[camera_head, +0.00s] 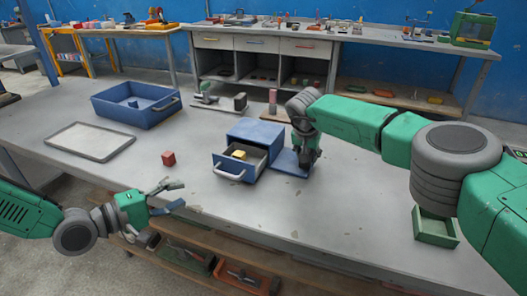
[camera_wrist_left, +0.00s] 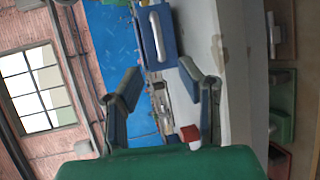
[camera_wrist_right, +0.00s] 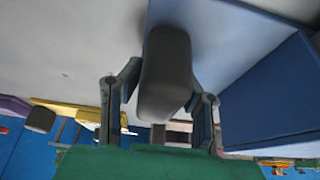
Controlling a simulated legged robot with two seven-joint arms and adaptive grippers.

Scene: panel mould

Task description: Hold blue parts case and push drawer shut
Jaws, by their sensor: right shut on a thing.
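The blue parts case (camera_head: 255,135) stands mid-table with its drawer (camera_head: 240,165) pulled out towards the front left. A yellow block (camera_head: 239,155) lies in the drawer. The drawer's pale handle (camera_head: 229,173) also shows in the left wrist view (camera_wrist_left: 155,38). My right gripper (camera_head: 306,158) is at the case's right side, over its blue base plate (camera_head: 285,166). It is shut on a dark grip block (camera_wrist_right: 166,75), with the blue case beside it in the right wrist view. My left gripper (camera_head: 176,196) is open and empty near the table's front edge, left of the drawer and apart from it.
A blue bin (camera_head: 136,104) and a grey tray (camera_head: 92,141) are further left. A green tray (camera_head: 435,228) sits at the right. The table in front of the case is clear.

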